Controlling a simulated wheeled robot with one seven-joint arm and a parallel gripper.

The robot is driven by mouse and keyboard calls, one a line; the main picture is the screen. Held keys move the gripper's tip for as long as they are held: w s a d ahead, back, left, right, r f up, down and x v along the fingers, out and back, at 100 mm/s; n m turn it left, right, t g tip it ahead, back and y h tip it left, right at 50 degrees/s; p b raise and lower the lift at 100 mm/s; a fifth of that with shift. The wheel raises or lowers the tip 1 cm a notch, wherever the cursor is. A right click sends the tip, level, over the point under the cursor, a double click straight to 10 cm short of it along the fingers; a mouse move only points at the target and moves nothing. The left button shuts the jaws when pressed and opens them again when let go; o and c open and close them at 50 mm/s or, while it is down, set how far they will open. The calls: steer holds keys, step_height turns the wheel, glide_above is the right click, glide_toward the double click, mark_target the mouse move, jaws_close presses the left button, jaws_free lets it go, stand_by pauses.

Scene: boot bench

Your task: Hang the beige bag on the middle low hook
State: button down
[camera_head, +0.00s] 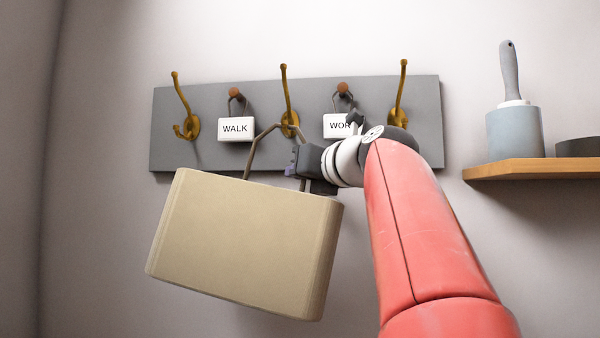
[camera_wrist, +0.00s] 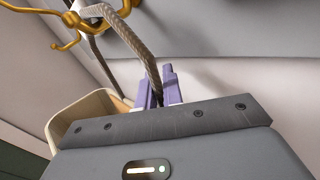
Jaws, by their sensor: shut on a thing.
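The beige bag (camera_head: 245,242) hangs tilted below the hook board, its right side lower. My gripper (camera_head: 289,170) is shut on the right side of its handle (camera_head: 262,133); the grip also shows between the purple fingers in the wrist view (camera_wrist: 158,92). The top of the handle is at the middle brass hook (camera_head: 290,121), overlapping its low prong. In the wrist view the handle (camera_wrist: 128,33) passes close by a brass hook (camera_wrist: 74,19). I cannot tell whether the handle is around the low prong or in front of it.
The grey board (camera_head: 210,95) also bears a left hook (camera_head: 187,125), a right hook (camera_head: 399,110) and two small hanging signs, WALK (camera_head: 235,129) and WORK (camera_head: 338,126). A wooden shelf (camera_head: 530,169) with a blue-grey holder (camera_head: 515,130) is at the right.

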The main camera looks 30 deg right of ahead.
steer(key=c, duration=1.5)
jaws_free()
steer(key=shift+o, duration=0.2)
steer(key=shift+s, duration=0.15)
steer(key=s, duration=0.7)
steer(key=shift+s+d+b, duration=0.25)
steer(key=shift+d+b, duration=0.1)
steer(key=shift+b, duration=0.1)
steer(key=shift+r, duration=0.1)
